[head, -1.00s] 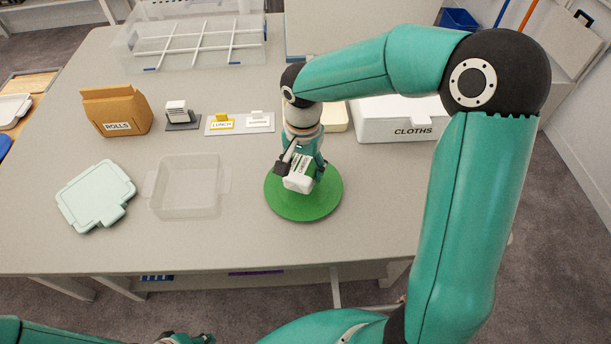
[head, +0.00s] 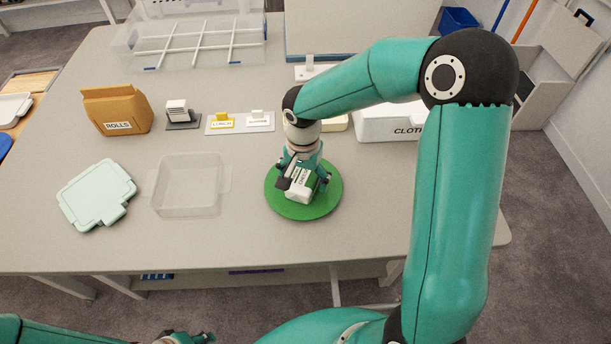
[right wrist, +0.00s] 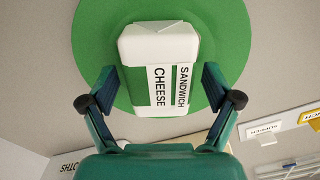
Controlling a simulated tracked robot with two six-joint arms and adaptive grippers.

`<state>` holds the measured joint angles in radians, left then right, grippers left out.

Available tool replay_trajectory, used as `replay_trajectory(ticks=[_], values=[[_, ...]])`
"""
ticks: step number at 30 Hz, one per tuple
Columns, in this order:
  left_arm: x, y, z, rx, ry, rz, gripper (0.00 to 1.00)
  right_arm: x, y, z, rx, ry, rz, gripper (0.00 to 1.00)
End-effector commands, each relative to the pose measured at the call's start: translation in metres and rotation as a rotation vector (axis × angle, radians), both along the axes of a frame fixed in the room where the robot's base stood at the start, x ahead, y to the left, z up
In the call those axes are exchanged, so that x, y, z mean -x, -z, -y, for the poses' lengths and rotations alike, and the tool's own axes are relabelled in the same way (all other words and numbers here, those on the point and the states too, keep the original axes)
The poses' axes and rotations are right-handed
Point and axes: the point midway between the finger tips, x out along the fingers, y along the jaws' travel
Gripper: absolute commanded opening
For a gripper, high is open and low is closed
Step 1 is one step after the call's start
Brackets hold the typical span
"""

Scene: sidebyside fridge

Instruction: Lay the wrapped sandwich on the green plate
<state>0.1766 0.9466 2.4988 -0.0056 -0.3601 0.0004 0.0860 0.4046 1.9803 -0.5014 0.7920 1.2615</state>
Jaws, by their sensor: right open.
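The wrapped sandwich (head: 301,186) is a white and green packet. It lies on the green plate (head: 329,201) on the table. In the right wrist view the sandwich (right wrist: 159,70) reads "CHEESE SANDWICH" and the plate (right wrist: 236,30) is behind it. My right gripper (head: 304,182) is just over the sandwich. Its open fingers (right wrist: 158,98) stand on either side of the packet, with gaps visible on both sides. My left gripper (head: 190,338) is at the bottom edge, away from the table and mostly cut off; its jaws are unclear.
A clear box (head: 187,188) and a pale green lid (head: 97,195) lie left of the plate. Behind are a brown ROLLS bag (head: 116,108), label stands (head: 240,123) and a white CLOTHS box (head: 385,124). The table is clear in front of the plate.

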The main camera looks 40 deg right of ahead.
Motion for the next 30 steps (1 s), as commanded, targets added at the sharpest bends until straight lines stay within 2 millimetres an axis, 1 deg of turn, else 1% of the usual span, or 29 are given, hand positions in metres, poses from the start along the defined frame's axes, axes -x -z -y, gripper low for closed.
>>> replay_trajectory(ticks=[5,8,10,14,21,24,27,30], values=[[0.000,0.000,0.000,0.000,0.000,0.000,0.31,0.000,-0.002,0.000,0.000,0.001,0.001,0.89],[0.000,0.001,0.000,0.000,0.000,0.000,0.31,-0.001,-0.008,0.000,0.000,0.001,0.004,0.89],[0.000,0.001,0.000,0.000,0.000,0.000,0.31,-0.001,-0.016,0.001,0.001,0.001,0.004,0.89],[0.000,0.003,0.000,0.000,0.000,0.000,0.31,-0.001,-0.038,0.000,0.000,0.002,0.006,0.89],[0.000,0.005,0.000,0.000,0.000,0.000,0.31,-0.001,-0.087,0.001,0.001,0.002,0.006,0.89],[0.000,0.005,0.000,0.000,0.000,0.000,0.31,-0.001,-0.103,0.001,-0.001,0.002,0.004,0.89],[0.000,0.005,0.000,0.000,0.000,0.000,0.31,0.000,-0.114,0.001,0.001,0.002,0.003,0.89],[0.000,0.005,0.000,0.000,0.000,0.000,0.31,0.000,-0.119,0.001,0.000,0.003,0.001,0.89]])
